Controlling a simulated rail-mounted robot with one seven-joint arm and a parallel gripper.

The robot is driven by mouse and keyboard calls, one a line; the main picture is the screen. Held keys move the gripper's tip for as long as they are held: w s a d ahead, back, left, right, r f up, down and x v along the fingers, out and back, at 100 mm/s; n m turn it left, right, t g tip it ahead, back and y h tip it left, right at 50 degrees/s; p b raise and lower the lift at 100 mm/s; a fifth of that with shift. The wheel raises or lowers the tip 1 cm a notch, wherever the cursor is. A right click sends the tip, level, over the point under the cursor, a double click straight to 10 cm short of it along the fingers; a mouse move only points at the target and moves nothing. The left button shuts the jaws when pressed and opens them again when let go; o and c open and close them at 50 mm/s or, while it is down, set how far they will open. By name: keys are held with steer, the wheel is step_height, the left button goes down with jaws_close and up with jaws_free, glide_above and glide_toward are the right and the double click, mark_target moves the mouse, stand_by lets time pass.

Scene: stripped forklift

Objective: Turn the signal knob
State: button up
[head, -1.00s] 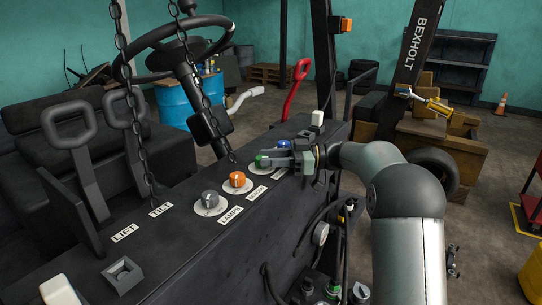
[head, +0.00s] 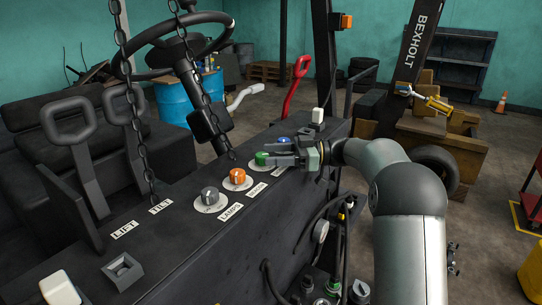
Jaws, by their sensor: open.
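A row of knobs on round pale plates runs along the black console: a grey knob (head: 210,196), an orange knob (head: 237,177), a green knob (head: 261,158) and a blue knob (head: 283,141). I cannot read which one is marked signal; the label beside the green knob is partly hidden by my gripper. My gripper (head: 272,155) points left, open, with its fingertips at the green knob. I cannot tell whether they touch it. The blue knob is partly hidden behind my gripper.
A white rocker switch (head: 317,117) stands behind my gripper at the console's far end. A chain (head: 205,90) hangs near the steering wheel (head: 178,45). Two lever handles (head: 68,120) rise at the left. Cables and a gauge hang off the console's right side.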

steer(key=w+d+b, duration=0.1)
steer(key=d+b, duration=0.2)
steer(key=d, duration=1.3)
steer(key=shift+d, duration=0.15)
steer(key=shift+w, duration=0.1)
steer(key=w+a+r+m+t+h, duration=0.1)
steer(key=w+r+m+t+h, duration=0.3)
steer(key=t, duration=0.5)
steer(key=w+a+r+m+t+h, duration=0.1)
steer(key=w+r+m+t, duration=0.2)
steer(key=r+m+t, duration=0.4)
steer(key=s+d+f+m+g+h, duration=0.2)
steer(key=s+d+f+m+h, duration=0.15)
steer(key=s+f+h, duration=0.4)
steer(key=s+d+f+m+g+h, duration=0.1)
steer(key=s+d+f+m+h, duration=0.2)
steer(key=s+f+m+h, duration=0.35)
steer(key=s+a+f+g, duration=0.2)
steer(key=s+f, duration=0.4)
steer(key=s, duration=0.4)
steer(key=s+a+f+n+g, duration=0.1)
steer(key=s+f+g, duration=0.3)
steer(key=s, duration=0.7)
steer(key=s+a+f+g+y, duration=0.1)
steer(key=s+a+f+g, duration=0.2)
steer(key=s+f, duration=0.4)
steer(key=s+g+b, duration=0.1)
steer(key=s, duration=0.2)
steer(key=shift+s+f+n, duration=0.3)
steer(key=shift+f+n, duration=0.1)
